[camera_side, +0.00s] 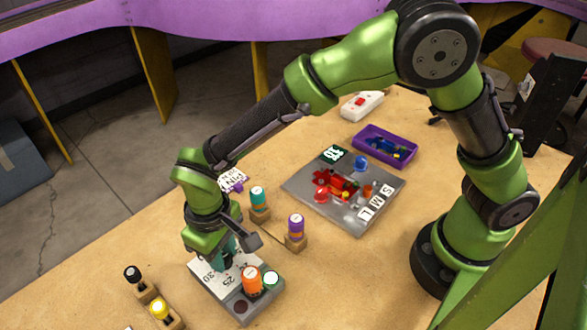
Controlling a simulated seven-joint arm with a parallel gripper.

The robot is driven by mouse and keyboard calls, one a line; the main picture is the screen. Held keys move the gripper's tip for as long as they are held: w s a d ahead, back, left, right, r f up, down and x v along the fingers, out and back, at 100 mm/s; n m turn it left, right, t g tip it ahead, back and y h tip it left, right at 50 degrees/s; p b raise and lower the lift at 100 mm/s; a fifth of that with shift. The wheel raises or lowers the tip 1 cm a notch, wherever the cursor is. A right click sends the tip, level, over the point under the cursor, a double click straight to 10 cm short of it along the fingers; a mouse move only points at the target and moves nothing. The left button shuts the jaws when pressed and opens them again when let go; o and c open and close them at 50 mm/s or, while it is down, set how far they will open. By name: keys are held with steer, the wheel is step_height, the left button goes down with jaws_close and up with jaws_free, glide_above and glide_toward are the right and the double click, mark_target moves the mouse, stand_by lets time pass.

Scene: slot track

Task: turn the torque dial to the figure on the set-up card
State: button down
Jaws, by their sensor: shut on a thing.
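The dial's pointer and setting cannot be made out.
On the block are an orange-topped piece (251,280), a pale round disc (271,279) and a dark round spot (240,307). Teal (259,200), purple (296,228), black (133,274) and yellow (160,310) pieces stand nearby in wooden holders. A grey plate (300,185) and purple tray (405,155) lie further back.

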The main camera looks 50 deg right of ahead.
steer(key=shift+m, duration=0.4)
steer(key=m, duration=0.5)
steer(key=shift+m, duration=0.3)
steer(key=m, duration=0.5)
steer(key=shift+r, duration=0.1)
steer(key=shift+m, duration=0.3)
steer(key=c, duration=0.9)
jaws_free()
step_height(320, 180, up, 17)
